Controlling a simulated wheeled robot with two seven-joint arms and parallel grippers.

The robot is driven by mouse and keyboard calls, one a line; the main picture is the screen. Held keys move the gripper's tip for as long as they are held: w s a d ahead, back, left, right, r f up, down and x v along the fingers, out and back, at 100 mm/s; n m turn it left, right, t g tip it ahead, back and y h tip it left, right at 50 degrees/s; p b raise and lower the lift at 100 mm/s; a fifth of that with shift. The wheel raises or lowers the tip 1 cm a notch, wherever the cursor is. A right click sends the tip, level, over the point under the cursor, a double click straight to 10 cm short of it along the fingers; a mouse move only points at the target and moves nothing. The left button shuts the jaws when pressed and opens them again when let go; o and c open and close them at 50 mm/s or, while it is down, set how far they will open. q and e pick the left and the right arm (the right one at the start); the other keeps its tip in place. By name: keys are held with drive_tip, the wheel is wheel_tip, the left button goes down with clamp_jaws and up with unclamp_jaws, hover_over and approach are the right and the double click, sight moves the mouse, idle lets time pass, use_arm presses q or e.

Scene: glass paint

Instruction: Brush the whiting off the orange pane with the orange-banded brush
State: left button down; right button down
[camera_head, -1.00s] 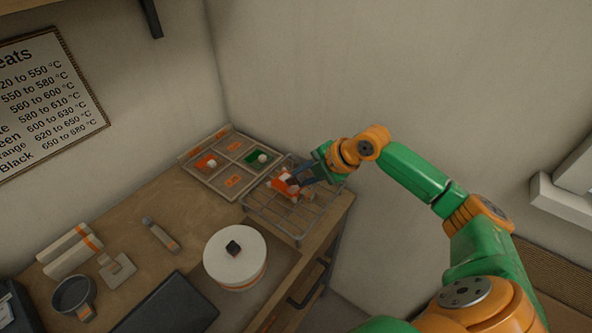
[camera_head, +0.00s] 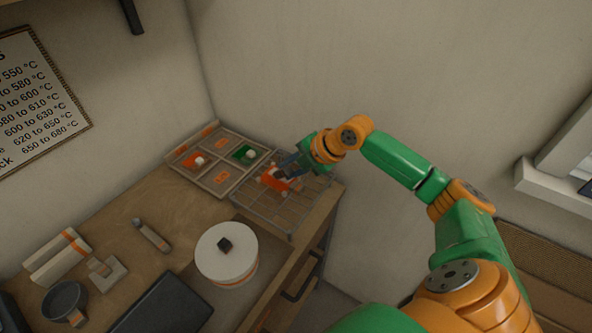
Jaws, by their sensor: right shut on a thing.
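The orange pane (camera_head: 273,182) lies on the wire rack (camera_head: 287,217) at the back right of the bench, with pale whiting patches near its edges. My right gripper (camera_head: 290,168) is over the pane's far side, shut on a small dark tool that looks like the brush. Its band and bristles are too small and too covered to make out, and I cannot tell whether it touches the pane. My left gripper is not in view.
A sectioned tray (camera_head: 214,180) with orange and green pieces stands left of the rack. A round white lidded pot (camera_head: 227,255), a dark slab (camera_head: 165,305), a dark cup (camera_head: 65,300) and a slim tool (camera_head: 151,236) occupy the front.

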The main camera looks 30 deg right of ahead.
drive_tip(key=shift+w+a, duration=0.25)
drive_tip(key=shift+w, duration=0.35)
drive_tip(key=shift+w+a, duration=0.25)
drive_tip(key=shift+w, duration=0.35)
drive_tip(key=shift+s+d, duration=1.1)
drive_tip(key=shift+s, duration=1.5)
drive_tip(key=w+r, duration=0.1)
drive_tip(key=w, duration=0.5)
drive_tip(key=shift+w, duration=0.15)
drive_tip(key=shift+d+r, duration=0.1)
drive_tip(key=shift+f, duration=0.35)
drive_tip(key=shift+f+b, duration=0.25)
drive_tip(key=shift+b, duration=0.05)
drive_tip(key=shift+s, duration=0.25)
